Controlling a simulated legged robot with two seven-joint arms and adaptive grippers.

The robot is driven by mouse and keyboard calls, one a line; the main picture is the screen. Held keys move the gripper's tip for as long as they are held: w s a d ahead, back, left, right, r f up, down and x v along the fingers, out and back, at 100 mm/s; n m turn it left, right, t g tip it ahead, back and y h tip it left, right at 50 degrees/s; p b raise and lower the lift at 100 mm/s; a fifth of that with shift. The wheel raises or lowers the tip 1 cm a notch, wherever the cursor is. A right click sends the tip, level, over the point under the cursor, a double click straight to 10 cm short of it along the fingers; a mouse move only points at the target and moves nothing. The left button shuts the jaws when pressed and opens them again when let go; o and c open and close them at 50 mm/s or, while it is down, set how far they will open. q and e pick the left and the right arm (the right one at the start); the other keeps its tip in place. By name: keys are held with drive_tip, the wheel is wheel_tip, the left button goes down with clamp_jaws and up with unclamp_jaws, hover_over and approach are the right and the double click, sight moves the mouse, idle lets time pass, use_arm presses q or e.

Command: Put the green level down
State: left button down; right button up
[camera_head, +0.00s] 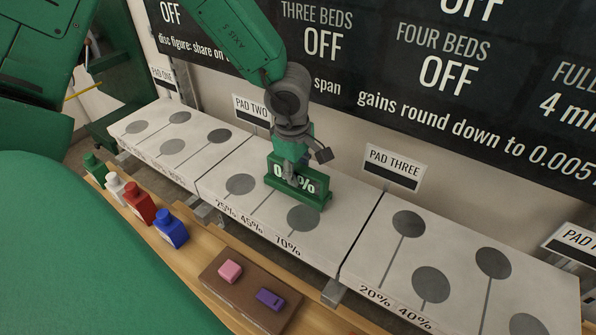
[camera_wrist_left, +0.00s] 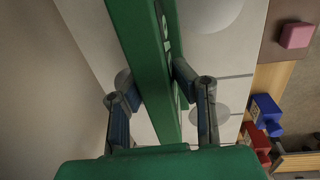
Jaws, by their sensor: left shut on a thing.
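The green level (camera_head: 312,190) is a long green block with a dark percentage display, partly covered by my gripper. It is over the middle of the pale pad two slab (camera_head: 258,160), among its grey discs; I cannot tell whether its base touches the slab. My left gripper (camera_head: 290,172) reaches down from above and is shut on the level. In the left wrist view the level (camera_wrist_left: 150,50) runs lengthwise between the two fingers, one on each side. My right gripper is not in view.
Pad one (camera_head: 150,150) lies left and pad three (camera_head: 385,270) right, both with grey discs. On the wooden ledge in front stand green, white, red (camera_head: 139,203) and blue (camera_head: 171,229) bottles. A brown tray (camera_head: 240,292) holds a pink and a purple block. A black sign wall stands behind.

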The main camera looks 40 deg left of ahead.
use_arm(q)
drive_tip(key=c, duration=1.3)
unclamp_jaws()
drive_tip(key=shift+d, duration=0.15)
drive_tip(key=shift+r, duration=0.1)
